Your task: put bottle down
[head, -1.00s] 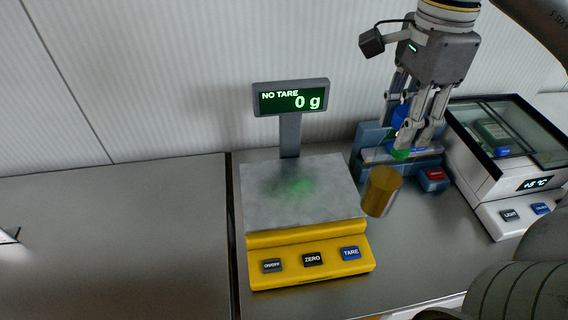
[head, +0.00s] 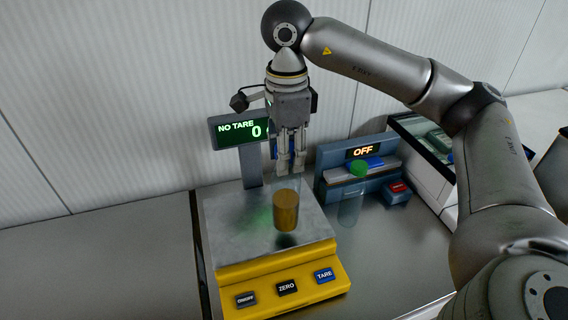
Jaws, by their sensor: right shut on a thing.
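The bottle (head: 286,210) is clear with amber contents in its lower part. My right gripper (head: 290,168) is shut on its upper part and holds it upright over the scale's grey plate (head: 235,236). A bit of blue shows by the fingers, perhaps its cap. A dark shadow lies on the plate just under the bottle; it looks slightly above the plate, but contact is hard to tell. The yellow scale (head: 275,268) has a display (head: 238,129) reading "NO TARE" and 0, partly hidden by my gripper. My left gripper is not in view.
A second clear bottle with a green cap (head: 358,168) stands right of the scale, before a blue-grey device (head: 333,180) showing "OFF". A white glass-topped unit (head: 415,150) is behind my right arm. The steel counter (head: 100,260) left of the scale is clear.

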